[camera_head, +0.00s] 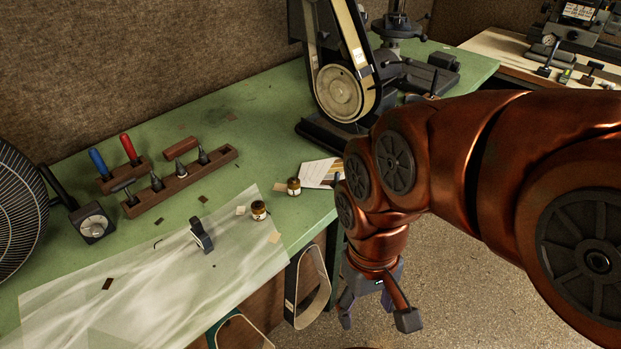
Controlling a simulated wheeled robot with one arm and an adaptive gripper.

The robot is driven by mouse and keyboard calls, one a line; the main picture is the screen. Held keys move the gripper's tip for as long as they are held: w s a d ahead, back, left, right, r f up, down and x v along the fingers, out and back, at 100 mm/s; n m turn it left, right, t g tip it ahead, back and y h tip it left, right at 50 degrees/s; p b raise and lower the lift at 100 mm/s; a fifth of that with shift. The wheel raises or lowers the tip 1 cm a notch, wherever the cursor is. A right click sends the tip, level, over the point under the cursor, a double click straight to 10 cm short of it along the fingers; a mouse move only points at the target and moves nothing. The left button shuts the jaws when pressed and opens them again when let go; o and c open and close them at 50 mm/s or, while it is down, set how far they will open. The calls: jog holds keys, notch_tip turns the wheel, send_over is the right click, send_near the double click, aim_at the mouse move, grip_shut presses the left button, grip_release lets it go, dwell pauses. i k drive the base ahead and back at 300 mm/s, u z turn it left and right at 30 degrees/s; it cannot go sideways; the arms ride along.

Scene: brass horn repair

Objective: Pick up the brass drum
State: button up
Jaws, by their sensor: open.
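Two small brass-coloured cylinders stand on the green bench near its front edge. One brass drum-like piece (259,211) is at the edge of the pale sheet. The other small brass cylinder (294,187) is a little farther right, by some papers. They are too small to tell which is the brass drum. My gripper (377,316) hangs open, fingers pointing down, over the floor in front of the bench. It is to the right of both cylinders, apart from them, with nothing seen between its fingers.
A belt sander (340,92) stands at the back of the green bench (245,122). A wooden tool rack (183,183), a dark clamp-like piece (201,236) and a fan (16,212) are to the left. Sanding belts (306,288) hang at the bench front. The floor (460,270) is clear.

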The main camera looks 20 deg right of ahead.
aim_at(294, 189)
jog(key=u, duration=0.05)
jog(key=k, duration=0.5)
jog(key=u, duration=1.9)
jog(key=i, duration=1.1)
jog(key=z, duration=2.1)
